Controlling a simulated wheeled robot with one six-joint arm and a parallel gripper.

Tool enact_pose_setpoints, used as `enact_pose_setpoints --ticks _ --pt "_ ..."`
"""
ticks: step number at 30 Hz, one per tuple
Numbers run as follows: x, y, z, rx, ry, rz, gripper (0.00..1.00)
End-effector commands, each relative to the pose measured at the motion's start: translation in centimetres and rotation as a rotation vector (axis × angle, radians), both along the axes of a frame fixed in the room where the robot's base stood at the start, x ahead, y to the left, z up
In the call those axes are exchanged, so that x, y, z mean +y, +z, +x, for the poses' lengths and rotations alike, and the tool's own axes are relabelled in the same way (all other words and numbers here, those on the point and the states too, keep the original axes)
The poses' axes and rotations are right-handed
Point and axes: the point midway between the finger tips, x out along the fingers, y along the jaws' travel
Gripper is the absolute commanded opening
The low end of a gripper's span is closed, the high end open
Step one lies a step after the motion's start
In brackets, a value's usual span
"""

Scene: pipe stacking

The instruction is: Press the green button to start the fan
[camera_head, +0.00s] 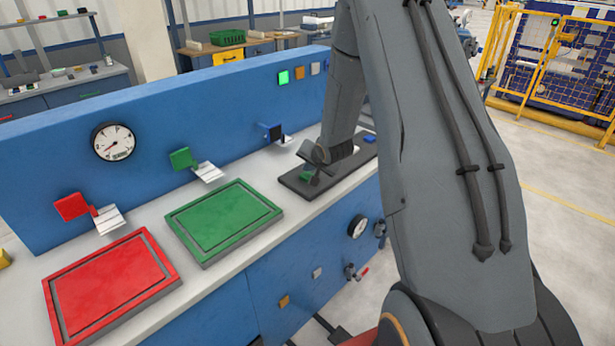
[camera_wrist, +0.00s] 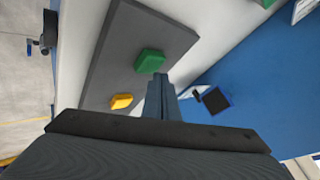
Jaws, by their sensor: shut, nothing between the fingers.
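The green button (camera_head: 306,176) is a small block at the near end of a dark grey panel (camera_head: 296,184) on the workbench. In the wrist view the green button (camera_wrist: 150,61) lies just beyond my fingertips, next to a yellow button (camera_wrist: 121,101) on the same panel. My gripper (camera_head: 315,176) is over the panel close to the green button; its shut, empty fingers (camera_wrist: 160,79) point toward the button's edge. I cannot tell whether they touch it. A blue button (camera_head: 370,138) shows at the panel's far end. I cannot make out a fan.
A green tray (camera_head: 226,222) and a red tray (camera_head: 160,262) lie on the bench to the left. A blue back wall (camera_head: 60,160) carries a gauge (camera_head: 114,142) and a lit green square (camera_head: 284,78).

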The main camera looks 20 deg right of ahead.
Motion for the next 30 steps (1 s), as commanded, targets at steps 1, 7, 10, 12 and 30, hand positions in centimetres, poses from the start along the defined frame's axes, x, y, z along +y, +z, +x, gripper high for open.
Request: enact_pose_setpoints --ticks 1,7,10,12,30 --pt "0.0 0.1 0.0 0.0 0.0 0.0 0.0" --pt "0.0 0.0 0.0 0.0 0.0 0.0 0.0" --pt "0.0 0.2 0.0 0.0 0.0 0.0 0.0" --pt "0.0 0.6 0.0 0.0 0.0 0.0 0.0" --pt "0.0 5.9 -0.1 0.0 0.0 0.0 0.0"
